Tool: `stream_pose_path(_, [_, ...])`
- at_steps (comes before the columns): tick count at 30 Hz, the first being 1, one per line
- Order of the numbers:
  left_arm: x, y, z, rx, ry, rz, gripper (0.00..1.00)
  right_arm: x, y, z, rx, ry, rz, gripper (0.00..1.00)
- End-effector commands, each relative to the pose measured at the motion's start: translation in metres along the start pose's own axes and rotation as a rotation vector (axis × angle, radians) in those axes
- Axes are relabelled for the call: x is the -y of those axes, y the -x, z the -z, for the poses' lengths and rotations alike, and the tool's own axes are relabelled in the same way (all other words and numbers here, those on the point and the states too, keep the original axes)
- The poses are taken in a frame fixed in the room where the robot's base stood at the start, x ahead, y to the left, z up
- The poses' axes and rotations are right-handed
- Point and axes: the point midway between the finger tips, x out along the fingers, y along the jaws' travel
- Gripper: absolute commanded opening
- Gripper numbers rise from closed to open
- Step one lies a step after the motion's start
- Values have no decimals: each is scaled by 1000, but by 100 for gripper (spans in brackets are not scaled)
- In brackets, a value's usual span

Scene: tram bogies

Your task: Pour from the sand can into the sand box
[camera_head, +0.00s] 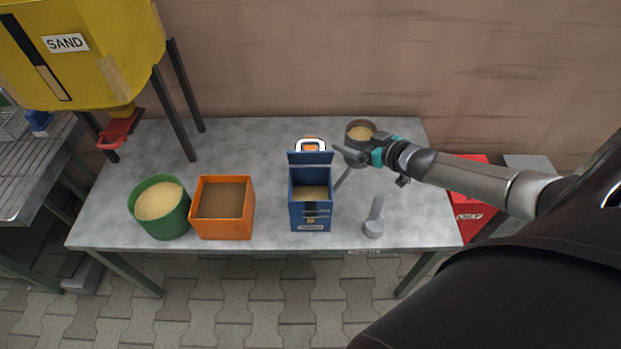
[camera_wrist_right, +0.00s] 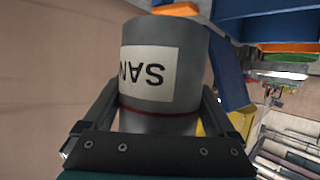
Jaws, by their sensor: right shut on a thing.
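The sand can (camera_wrist_right: 160,70) is a grey cylinder with a white label, upside down in the right wrist view, showing "SAN". My right gripper (camera_head: 352,154) is shut on it, a finger at each side. In the head view a round opening with sand inside (camera_head: 361,132) shows just beyond the gripper and looks to be the can's. The sand box (camera_head: 310,214) is blue, with its lid raised at the back and sand visible inside. It stands on the table, left of and nearer than my gripper. My left gripper is not in view.
An orange box (camera_head: 223,226) and a green tub of sand (camera_head: 162,222) stand left on the grey table (camera_head: 255,150). A grey scoop (camera_head: 374,222) lies at the front right. A yellow sand hopper (camera_head: 90,80) stands back left. A red bin (camera_head: 470,212) is right of the table.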

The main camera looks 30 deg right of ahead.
Motion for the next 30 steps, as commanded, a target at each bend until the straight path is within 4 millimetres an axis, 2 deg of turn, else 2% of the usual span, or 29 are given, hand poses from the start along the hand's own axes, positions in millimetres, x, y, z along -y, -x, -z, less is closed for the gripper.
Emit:
stream_pose_path(1, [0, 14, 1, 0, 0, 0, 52, 1, 4, 10, 5, 14, -7, 30])
stream_pose_path(6, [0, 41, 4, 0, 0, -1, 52, 4, 10, 28, 26, 88, -38, 30])
stream_pose_path(18, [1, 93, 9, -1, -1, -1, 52, 13, 24, 67, 77, 268, -112, 30])
stream_pose_path(30, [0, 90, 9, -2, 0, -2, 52, 16, 22, 64, 93, 320, -133, 30])
